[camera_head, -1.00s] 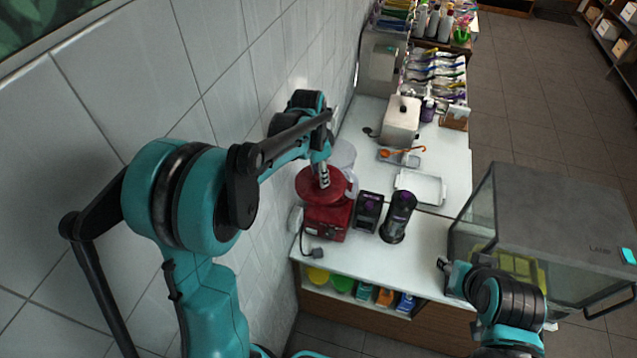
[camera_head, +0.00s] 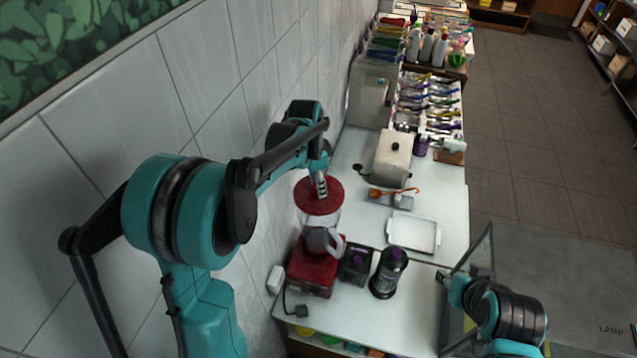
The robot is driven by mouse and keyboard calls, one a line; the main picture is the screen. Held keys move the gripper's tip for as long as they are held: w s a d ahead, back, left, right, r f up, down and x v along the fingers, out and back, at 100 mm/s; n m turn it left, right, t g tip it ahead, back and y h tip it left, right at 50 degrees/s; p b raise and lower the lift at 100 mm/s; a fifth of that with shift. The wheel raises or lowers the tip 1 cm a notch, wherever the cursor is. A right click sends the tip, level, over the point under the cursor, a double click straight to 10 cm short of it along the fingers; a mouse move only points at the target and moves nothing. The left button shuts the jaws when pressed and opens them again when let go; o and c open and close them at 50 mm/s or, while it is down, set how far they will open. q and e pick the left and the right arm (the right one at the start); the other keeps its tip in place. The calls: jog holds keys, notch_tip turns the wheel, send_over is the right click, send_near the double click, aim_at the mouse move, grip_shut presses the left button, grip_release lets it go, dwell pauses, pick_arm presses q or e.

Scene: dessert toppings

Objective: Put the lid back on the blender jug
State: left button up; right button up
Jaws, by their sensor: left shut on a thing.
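The round red lid (camera_head: 309,199) is held level in my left gripper (camera_head: 321,188), whose fingers are shut on its top middle. The clear blender jug (camera_head: 318,219) stands upright on the red blender base (camera_head: 312,275), with its handle on the right side. The lid is over the jug and hides its mouth. I cannot tell whether the lid touches the rim or is a little above it. My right gripper (camera_head: 445,278) is at the lower right, far from the blender; its fingers are too small to read.
A dark grinder (camera_head: 355,264) and a dark cylinder (camera_head: 389,272) stand right of the blender. The tiled wall is close on the left. A glass case (camera_head: 550,285) is at the lower right.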

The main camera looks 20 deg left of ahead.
pick_arm(q)
jog(key=shift+s+f, duration=0.15)
jog(key=shift+f, duration=0.25)
jog(key=shift+f+b, duration=0.4)
jog(key=f, duration=0.1)
jog(key=f+b, duration=0.1)
jog(key=f, duration=0.1)
jog(key=shift+w+b, duration=0.25)
jog(key=shift+b, duration=0.15)
jog(key=shift+s+f+b, duration=0.15)
jog(key=shift+f+b, duration=0.45)
jog(key=shift+b, duration=0.3)
jog(key=shift+f+b, duration=0.15)
jog(key=shift+b, duration=0.3)
dwell(0.9)
